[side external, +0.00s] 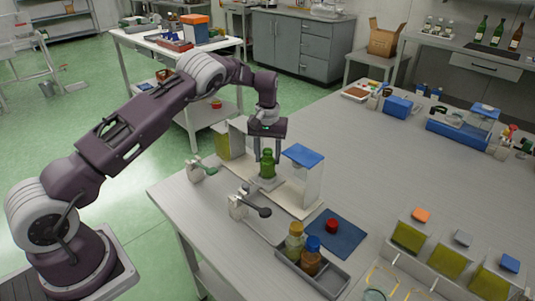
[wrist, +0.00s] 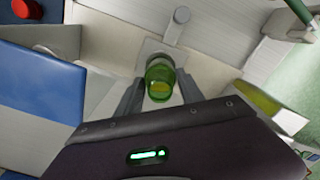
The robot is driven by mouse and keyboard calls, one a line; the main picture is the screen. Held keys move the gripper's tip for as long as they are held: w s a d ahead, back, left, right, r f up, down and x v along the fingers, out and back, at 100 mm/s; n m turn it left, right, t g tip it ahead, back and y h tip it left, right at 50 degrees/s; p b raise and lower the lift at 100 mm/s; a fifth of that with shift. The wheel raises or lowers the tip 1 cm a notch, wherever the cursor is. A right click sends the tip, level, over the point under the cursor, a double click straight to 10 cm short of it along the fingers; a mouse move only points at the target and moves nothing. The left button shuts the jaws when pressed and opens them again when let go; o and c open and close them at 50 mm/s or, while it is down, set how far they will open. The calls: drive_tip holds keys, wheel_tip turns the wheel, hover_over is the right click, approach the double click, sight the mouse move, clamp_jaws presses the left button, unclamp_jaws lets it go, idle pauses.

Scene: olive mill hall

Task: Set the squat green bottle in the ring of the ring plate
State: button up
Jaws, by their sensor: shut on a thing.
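My gripper (side external: 267,159) points down and is shut on the squat green bottle (side external: 267,168), one finger on each side. The bottle is upright, over a small pale plate (side external: 266,184) that looks like the ring plate. In the wrist view the bottle (wrist: 159,80) sits between the fingers, with a pale square plate (wrist: 152,47) directly beyond it. The ring itself is hidden behind the bottle. I cannot tell whether the bottle's base touches the plate or is just above it.
A blue-topped stand (side external: 303,157) is close at the right of the gripper. Clamps with a green arm (side external: 206,169) and a black arm (side external: 250,203) stand in front. A blue mat (side external: 345,240) holds a red cap (side external: 332,225). A tray (side external: 325,284) holds bottles.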

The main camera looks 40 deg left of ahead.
drive_tip(key=shift+f, duration=0.4)
drive_tip(key=shift+f, duration=0.45)
drive_tip(key=o, duration=1.1)
drive_tip(key=shift+o, duration=1.3)
